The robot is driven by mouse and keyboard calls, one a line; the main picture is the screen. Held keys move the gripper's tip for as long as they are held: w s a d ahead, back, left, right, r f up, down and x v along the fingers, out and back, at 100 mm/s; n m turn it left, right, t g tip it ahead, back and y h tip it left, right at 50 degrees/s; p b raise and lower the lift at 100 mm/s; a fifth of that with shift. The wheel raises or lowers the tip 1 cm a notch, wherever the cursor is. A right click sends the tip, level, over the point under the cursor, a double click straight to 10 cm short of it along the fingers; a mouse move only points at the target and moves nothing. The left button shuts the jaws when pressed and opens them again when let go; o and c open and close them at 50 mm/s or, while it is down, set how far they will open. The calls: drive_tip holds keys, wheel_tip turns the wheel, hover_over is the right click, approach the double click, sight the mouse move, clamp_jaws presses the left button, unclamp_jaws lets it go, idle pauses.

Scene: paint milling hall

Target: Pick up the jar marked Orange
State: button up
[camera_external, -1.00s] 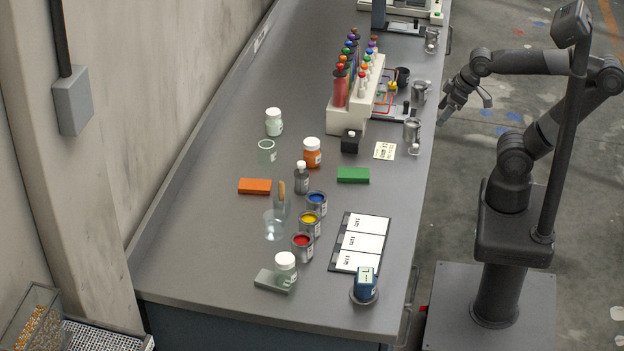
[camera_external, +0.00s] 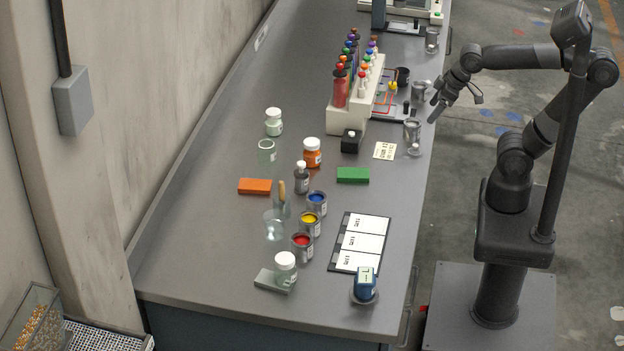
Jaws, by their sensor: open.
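The orange jar (camera_external: 312,154) with a white lid stands upright near the middle of the bench. It carries a white label, but the writing is too small to read. My gripper (camera_external: 454,109) is open and empty, at the right edge of the bench near the metal cups. It is well to the right of the jar and apart from it.
A grey bottle (camera_external: 301,178) is in front. A green block (camera_external: 353,175) and card (camera_external: 384,151) lie to the right. Metal cups (camera_external: 412,131) line the right edge.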

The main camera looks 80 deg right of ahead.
drive_tip(key=w+f, duration=0.2)
drive_tip(key=w, duration=1.5)
drive_tip(key=g, duration=0.1)
approach(312, 152)
drive_tip(key=d+f, duration=0.1)
drive_tip(key=d, duration=0.2)
drive_tip(key=x, duration=0.5)
drive_tip(key=shift+w+a+f, duration=0.1)
drive_tip(key=shift+w+a, duration=0.15)
drive_tip(key=shift+w, duration=0.15)
drive_tip(key=shift+s+x, duration=0.1)
drive_tip(key=shift+x, duration=1.25)
drive_tip(key=shift+s+x, duration=0.15)
drive_tip(key=shift+x, duration=1.2)
drive_tip(key=shift+a+f, duration=0.1)
drive_tip(key=c, duration=1.1)
drive_tip(key=shift+c, duration=0.2)
